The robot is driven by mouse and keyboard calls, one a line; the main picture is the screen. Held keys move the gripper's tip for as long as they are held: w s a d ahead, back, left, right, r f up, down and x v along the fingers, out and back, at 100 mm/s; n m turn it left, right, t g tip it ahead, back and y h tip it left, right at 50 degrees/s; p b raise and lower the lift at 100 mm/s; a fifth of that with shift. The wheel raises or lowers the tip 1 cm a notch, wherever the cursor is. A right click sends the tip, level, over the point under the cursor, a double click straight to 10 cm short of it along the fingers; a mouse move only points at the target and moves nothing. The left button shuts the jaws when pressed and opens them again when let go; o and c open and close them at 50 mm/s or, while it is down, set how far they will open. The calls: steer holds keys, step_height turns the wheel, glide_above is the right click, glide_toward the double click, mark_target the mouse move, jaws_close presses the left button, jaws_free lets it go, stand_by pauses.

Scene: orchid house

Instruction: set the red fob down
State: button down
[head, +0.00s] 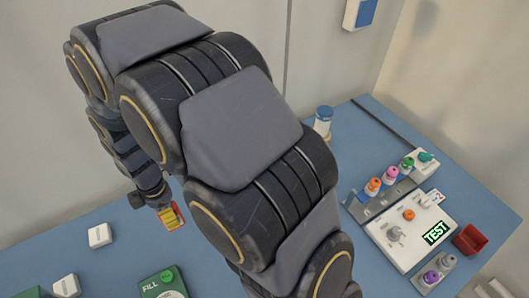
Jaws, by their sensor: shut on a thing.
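My gripper (158,204) hangs down at the left of the head view, above the blue table. It is shut on a small red piece with yellow on it, which looks like the red fob (172,217). The fob sits at the fingertips and is small in the picture. Its gap from the table below cannot be told. My own arm covers the middle of the view and hides much of the table behind it.
White blocks (100,236) and a green FILL unit (150,287) stand near the gripper. At right are a blue-capped bottle (323,122), a rack of capped vials (380,198), a white TEST unit (408,244) and a red bin (469,240). Blue table (40,250) is bare at left.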

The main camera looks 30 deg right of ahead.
step_height(320, 180, up, 5)
steer(key=shift+w+f, duration=0.1)
steer(key=shift+f, duration=0.05)
steer(key=w+d+m, duration=0.3)
steer(key=w+d, duration=0.1)
steer(key=d, duration=0.7)
steer(key=w+d+r+m, duration=0.1)
steer(key=w+d+m, duration=0.3)
steer(key=d, duration=0.7)
steer(key=w+d+m, duration=0.3)
steer(key=w+d, duration=0.1)
steer(key=d, duration=0.6)
steer(key=s+d+m, duration=0.3)
steer(key=s+d, duration=0.2)
steer(key=d, duration=0.4)
steer(key=s+d+m, duration=0.2)
steer(key=s+d, duration=0.3)
steer(key=d, duration=0.5)
steer(key=s+d+m, duration=0.3)
steer(key=s+d, duration=0.2)
steer(key=d, duration=0.4)
steer(key=f, duration=1.4)
steer(key=shift+w+a+f, duration=0.1)
steer(key=shift+a+f, duration=0.1)
steer(key=shift+f, duration=2)
